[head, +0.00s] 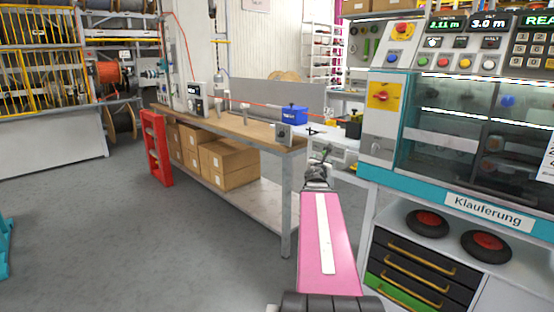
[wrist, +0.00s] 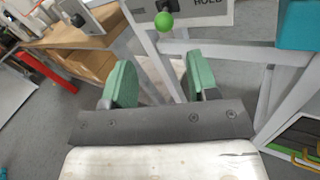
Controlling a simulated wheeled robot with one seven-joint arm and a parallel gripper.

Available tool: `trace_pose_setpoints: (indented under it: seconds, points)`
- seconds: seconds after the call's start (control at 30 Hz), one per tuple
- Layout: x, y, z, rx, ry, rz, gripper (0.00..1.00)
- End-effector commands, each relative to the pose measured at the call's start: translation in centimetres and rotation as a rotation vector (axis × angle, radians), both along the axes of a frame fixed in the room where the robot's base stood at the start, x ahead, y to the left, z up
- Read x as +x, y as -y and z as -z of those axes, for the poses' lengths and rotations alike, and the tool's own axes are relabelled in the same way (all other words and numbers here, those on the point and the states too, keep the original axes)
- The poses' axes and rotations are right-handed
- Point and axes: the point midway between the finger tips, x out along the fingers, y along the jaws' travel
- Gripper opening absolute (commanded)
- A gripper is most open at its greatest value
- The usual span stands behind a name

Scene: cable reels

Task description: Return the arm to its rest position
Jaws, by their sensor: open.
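My arm reaches forward in the head view, its pink link in the lower middle. My gripper (head: 322,155) is at its far end, near the right end of the workbench and left of the machine. In the wrist view my gripper (wrist: 160,85) shows two green finger pads set wide apart with nothing between them. Beyond the pads are a green round knob (wrist: 163,21) and pale metal frame legs. The fingertips are small and unclear in the head view.
The Klauferung machine (head: 480,206) is close on the right. A red rack (head: 156,147) stands at the bench's left. Grey floor at left is free.

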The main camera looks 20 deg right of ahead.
Motion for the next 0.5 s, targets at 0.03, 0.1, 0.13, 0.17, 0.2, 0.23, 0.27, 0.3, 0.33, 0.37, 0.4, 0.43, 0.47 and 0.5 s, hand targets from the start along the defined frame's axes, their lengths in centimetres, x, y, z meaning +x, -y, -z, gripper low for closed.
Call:
trace_pose_setpoints:
  seconds: [0.03, 0.1, 0.13, 0.17, 0.2, 0.23, 0.27, 0.3, 0.33, 0.37, 0.4, 0.43, 0.47, 0.5]
  points:
    - [0.0, 0.0, 0.0, 0.0, 0.0, 0.0, 0.54]
    - [0.0, 0.0, 0.0, 0.002, 0.002, 0.001, 0.54]
    - [0.0, -0.1, 0.1, 0.009, 0.005, 0.002, 0.54]
    - [0.0, -0.2, 0.2, 0.018, 0.011, 0.005, 0.54]
    - [0.1, -0.4, 0.4, 0.039, 0.023, 0.01, 0.54]
    - [0.1, -0.6, 0.6, 0.063, 0.038, 0.016, 0.54]
    - [0.1, -0.9, 0.8, 0.092, 0.056, 0.023, 0.54]
    - [0.2, -1.3, 1.3, 0.14, 0.083, 0.036, 0.54]
    - [0.2, -1.7, 1.8, 0.185, 0.109, 0.05, 0.54]
    - [0.2, -2.1, 2.3, 0.235, 0.135, 0.064, 0.54]
    - [0.2, -2.8, 3.1, 0.309, 0.175, 0.088, 0.54]
    - [0.2, -3.3, 3.8, 0.369, 0.206, 0.109, 0.54]
    - [0.1, -3.8, 4.6, 0.432, 0.237, 0.133, 0.54]
    - [0.0, -4.6, 5.7, 0.518, 0.275, 0.166, 0.54]
